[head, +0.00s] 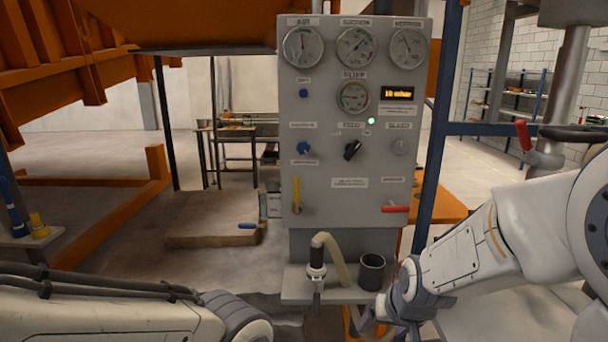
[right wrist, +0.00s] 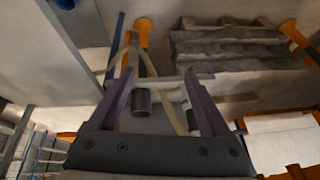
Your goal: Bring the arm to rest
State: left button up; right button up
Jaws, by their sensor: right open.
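My right arm (head: 455,262) comes in from the right in the head view. In the right wrist view the two fingers of my right gripper (right wrist: 160,92) stand apart with nothing gripped. A dark cup (right wrist: 142,103) shows beyond and between them. My left arm (head: 110,315) lies along the bottom left of the head view; its gripper is out of view.
The shelf (head: 292,287) holds the dark cup (head: 371,272) and a hose nozzle (head: 317,262), close to my right gripper. The panel carries gauges, knobs, a yellow lever (head: 296,194) and a red lever (head: 395,209). A blue post (head: 432,150) stands right of it.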

jog(key=s+d+f+n+g, duration=0.1)
jog(key=s+d+f+g, duration=0.2)
jog(key=s, duration=0.6)
jog(key=s+a+r+n+g, duration=0.1)
jog(key=s+a+r+n, duration=0.2)
jog(key=s+a, duration=0.3)
jog(key=s+a+r+n+g, duration=0.1)
jog(key=s+a+r+n, duration=0.2)
jog(key=s+a, duration=0.4)
jog(key=shift+a+r+n+p, duration=0.25)
jog(key=shift+a+n+p, duration=0.1)
jog(key=shift+n, duration=0.45)
